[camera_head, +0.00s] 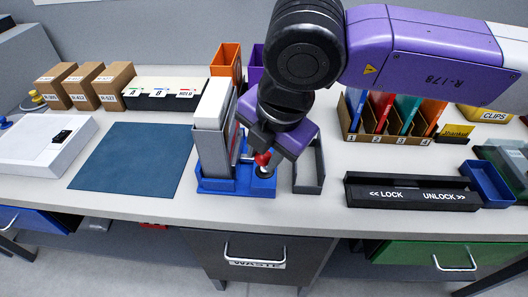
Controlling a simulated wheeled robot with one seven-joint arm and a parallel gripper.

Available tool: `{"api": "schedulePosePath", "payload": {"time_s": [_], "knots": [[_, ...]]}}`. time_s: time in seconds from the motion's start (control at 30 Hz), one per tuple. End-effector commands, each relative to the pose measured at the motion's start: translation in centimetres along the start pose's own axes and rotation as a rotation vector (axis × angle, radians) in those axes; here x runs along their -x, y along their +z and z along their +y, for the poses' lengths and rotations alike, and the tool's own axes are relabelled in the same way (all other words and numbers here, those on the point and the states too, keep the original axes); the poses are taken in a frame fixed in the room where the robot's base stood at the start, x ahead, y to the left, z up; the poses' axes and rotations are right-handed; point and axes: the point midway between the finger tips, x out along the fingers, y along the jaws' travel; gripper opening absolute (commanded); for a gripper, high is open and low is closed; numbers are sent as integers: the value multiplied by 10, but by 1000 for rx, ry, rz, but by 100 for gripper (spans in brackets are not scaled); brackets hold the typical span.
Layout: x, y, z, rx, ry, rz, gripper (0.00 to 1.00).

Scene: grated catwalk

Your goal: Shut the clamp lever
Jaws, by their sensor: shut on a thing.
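A blue clamp base (227,186) stands on the worktop near the middle of the view. A light grey upright block or stack (212,125) stands in it. The clamp lever (263,158) has a red knob and shows at the right side of the base, above a pale round part. My gripper (265,146) comes down from above and is shut on the lever at its red knob. My gripper and wrist hide part of the lever and the clamp's back right side.
A dark grey narrow tray (310,170) stands close to the right of the clamp. A black LOCK/UNLOCK bar (410,193) lies farther right. A file rack (388,125) is behind it. A blue mat (135,155) on the left is bare. An orange bin (226,62) stands behind.

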Motion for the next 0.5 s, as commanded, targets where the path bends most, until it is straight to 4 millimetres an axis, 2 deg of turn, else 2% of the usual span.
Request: {"api": "schedulePosePath", "payload": {"time_s": [0.03,0.07,0.17,0.5], "knots": [[-2,-2,-3,1,-10,5,0],[-2,-2,-3,1,-10,5,33],[-2,-2,-3,1,-9,4,52],[1,0,-1,0,-4,1,52]]}}
